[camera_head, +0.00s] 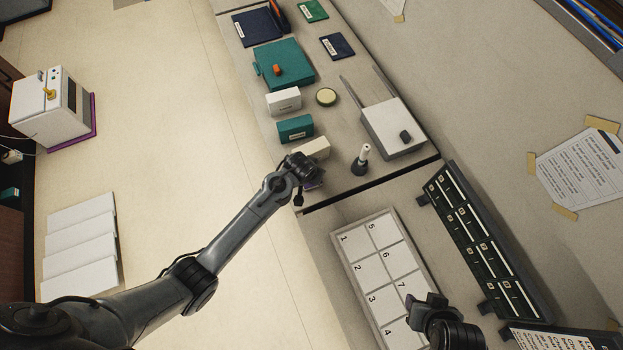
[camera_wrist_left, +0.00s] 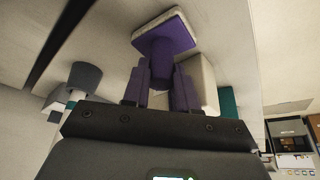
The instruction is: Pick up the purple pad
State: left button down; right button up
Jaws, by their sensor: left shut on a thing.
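The purple pad (camera_wrist_left: 162,50) has a block-like purple grip and a pale base layer in the left wrist view. My left gripper (camera_wrist_left: 160,78) is shut on its grip, one finger on each side. In the head view my left gripper (camera_head: 300,168) is over the counter's edge, and only a sliver of purple (camera_head: 314,186) shows beside it. I cannot tell whether the pad touches the counter. My right gripper (camera_head: 432,305) is at the lower right, over the numbered tray; its jaws are unclear.
A cream box (camera_head: 312,147) stands close beside the left gripper, with a teal box (camera_head: 295,127) and a white box (camera_head: 284,101) behind. A dark-based stamp (camera_head: 361,160) stands to the right. The numbered tray (camera_head: 341,225) and a slotted black rack (camera_head: 467,230) lie nearer.

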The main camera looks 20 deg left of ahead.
pick_arm(q)
jog(key=shift+r, duration=0.1)
jog(key=shift+r, duration=0.45)
jog(key=r, duration=0.1)
jog(key=d+r+b, duration=0.1)
jog(key=r, duration=0.1)
jog(key=shift+w+r, duration=0.1)
jog(key=shift+r, duration=0.05)
jog(key=w+d+r+b, duration=0.1)
jog(key=d+r+b, duration=0.2)
jog(key=d+r, duration=0.3)
jog(key=d, duration=0.4)
jog(key=shift+w+d+r, duration=0.15)
jog(key=shift+d+r, duration=0.15)
jog(key=c, duration=1.6)
grip_release()
jog(key=shift+c, duration=1.1)
